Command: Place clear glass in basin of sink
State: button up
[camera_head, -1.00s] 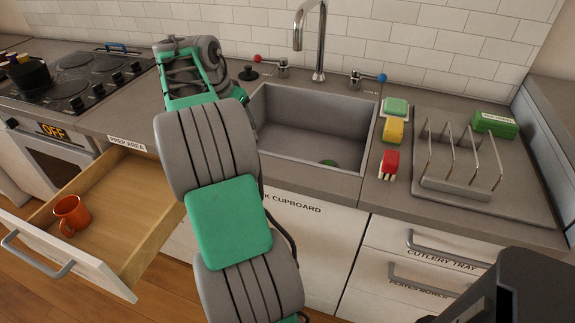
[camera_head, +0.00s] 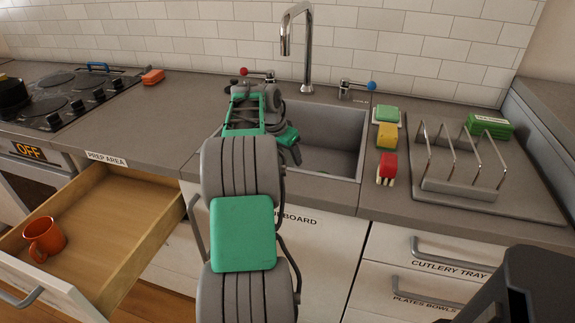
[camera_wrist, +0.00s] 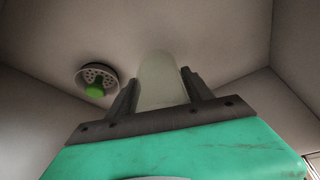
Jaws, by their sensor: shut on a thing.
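My gripper (camera_wrist: 159,82) is shut on the clear glass (camera_wrist: 160,75), which shows pale and see-through between the two dark fingers in the wrist view. The glass is hidden in the head view. The sink basin (camera_head: 335,128) is grey and rectangular. In the head view my gripper (camera_head: 294,152) points down within its opening, at the left part. In the wrist view the basin floor (camera_wrist: 60,30) lies beyond the glass. I cannot tell whether the glass touches the floor.
A drain (camera_wrist: 97,74) with a green piece (camera_wrist: 95,90) lies left of the glass. The faucet (camera_head: 308,50) stands behind the basin. A sponge (camera_head: 386,135), a red item (camera_head: 387,165) and a dish rack (camera_head: 460,187) are to the right. The open drawer (camera_head: 110,215) holds an orange mug (camera_head: 43,238).

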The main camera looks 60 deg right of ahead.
aim_at(288, 163)
jog(key=shift+f, duration=1.5)
jog(key=shift+b, duration=0.3)
jog(key=shift+f, duration=0.2)
jog(key=o, duration=1.8)
jog(key=shift+c, duration=0.2)
jog(key=shift+r, duration=0.3)
jog(key=p+v, duration=0.2)
jog(key=v, duration=0.9)
jog(key=shift+a+r, duration=0.2)
jog(key=shift+r, duration=0.15)
